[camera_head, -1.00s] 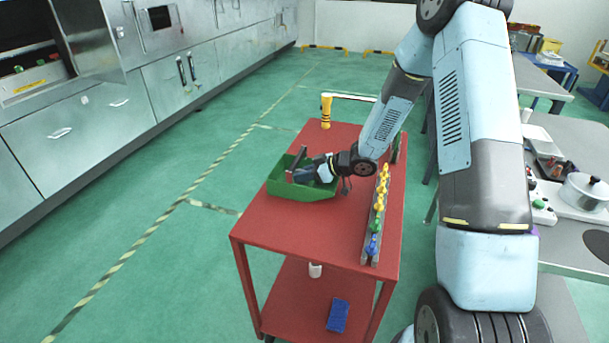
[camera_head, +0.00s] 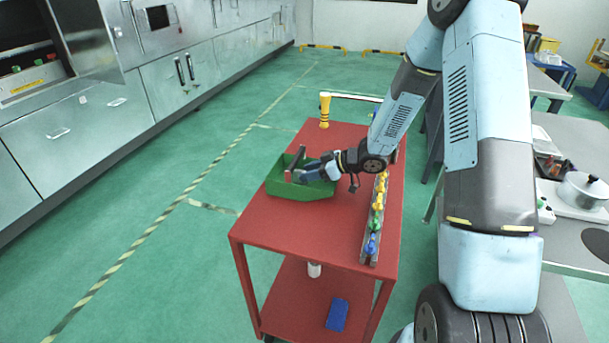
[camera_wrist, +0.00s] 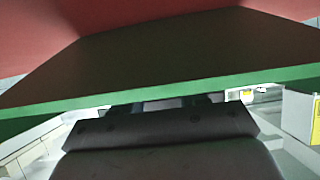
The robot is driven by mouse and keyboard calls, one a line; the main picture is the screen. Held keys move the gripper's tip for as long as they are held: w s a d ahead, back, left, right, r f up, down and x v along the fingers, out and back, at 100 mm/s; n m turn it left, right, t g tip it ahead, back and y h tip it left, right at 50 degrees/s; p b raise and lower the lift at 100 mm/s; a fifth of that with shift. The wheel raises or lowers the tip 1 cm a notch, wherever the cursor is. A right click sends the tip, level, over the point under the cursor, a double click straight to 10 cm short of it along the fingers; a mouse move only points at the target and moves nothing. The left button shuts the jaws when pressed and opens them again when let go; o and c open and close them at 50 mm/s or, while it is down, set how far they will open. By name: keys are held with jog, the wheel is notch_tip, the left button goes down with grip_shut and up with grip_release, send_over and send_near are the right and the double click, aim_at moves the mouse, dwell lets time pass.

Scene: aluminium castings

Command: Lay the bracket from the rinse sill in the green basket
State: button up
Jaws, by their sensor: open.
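The green basket (camera_head: 302,191) stands on the red cart; its green rim (camera_wrist: 240,83) and dark inside fill much of the wrist view. My gripper (camera_head: 310,174) is open at the basket's right side, its fingers over or just inside the rim. In the wrist view my gripper (camera_wrist: 165,104) is mostly hidden behind the wrist housing. A narrow grey upright piece (camera_head: 298,158) shows at the basket, with a small reddish patch by its foot. I cannot tell whether it is the bracket. No bracket is clearly seen elsewhere.
The red cart (camera_head: 275,238) also bears a rail of coloured knobs (camera_head: 376,215) at right and a yellow post (camera_head: 325,110) at the back. A blue block (camera_head: 338,314) lies on its lower shelf. The cart top in front of the basket is clear.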

jog(key=shift+v, duration=2.3)
jog(key=w+d+r+h, duration=0.1)
jog(key=d+r+t+h, duration=0.1)
jog(key=r, duration=0.1)
jog(key=w+d+r+m+t, duration=0.1)
jog(key=shift+w+r+h, duration=0.3)
jog(key=shift+r+h, duration=0.1)
jog(key=d+r+m+t+h, duration=0.35)
jog(key=d+r+h, duration=0.35)
jog(key=r, duration=0.4)
jog(key=s+d+r+m+h, duration=0.3)
jog(key=s+d+r+m, duration=0.2)
jog(key=s+d+r, duration=0.35)
jog(key=s+a+r+m+g, duration=0.1)
jog(key=s+r+m+g, duration=0.1)
jog(key=s, duration=1.1)
jog(key=s+a+r+m+g+y, duration=0.1)
jog(key=s+a+r+m+g, duration=0.1)
jog(key=s, duration=1.1)
jog(key=shift+a+r+m, duration=0.15)
jog(key=shift+r+m, duration=0.2)
jog(key=shift+r, duration=0.25)
